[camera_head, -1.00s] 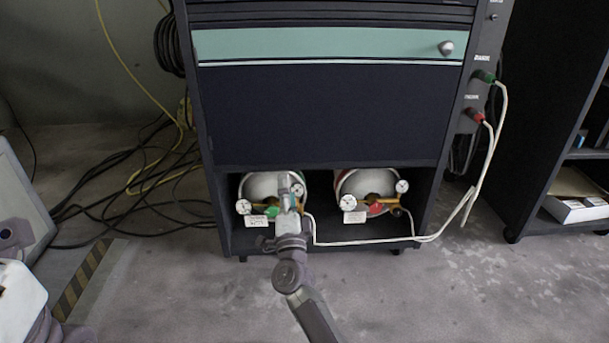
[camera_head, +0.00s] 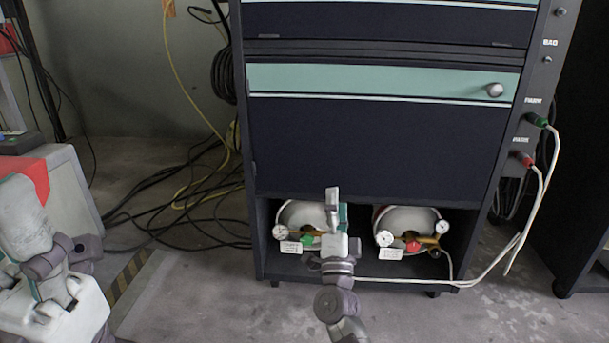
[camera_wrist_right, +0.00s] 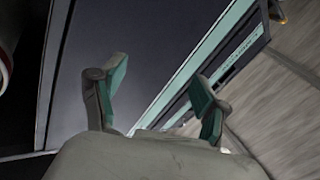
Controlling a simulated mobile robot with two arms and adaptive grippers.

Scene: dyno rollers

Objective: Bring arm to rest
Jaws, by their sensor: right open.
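My right gripper (camera_head: 337,203) is in the head view, in front of the black cabinet's lower bay, its fingers pointing up. It covers part of the left gas cylinder. The right wrist view shows its two teal-padded fingers (camera_wrist_right: 160,72) apart with nothing between them. My right arm reaches up from the bottom edge. Grey and white parts of my left arm (camera_head: 70,300) show at the lower left; whether its fingers are open is unclear.
The black cabinet (camera_head: 380,140) holds two white gas cylinders with gauges; the right cylinder (camera_head: 408,220) is clearer. White hoses (camera_head: 530,215) run down its right side. Black and yellow cables (camera_head: 185,190) lie on the floor at left. Floor in front (camera_head: 450,320) is clear.

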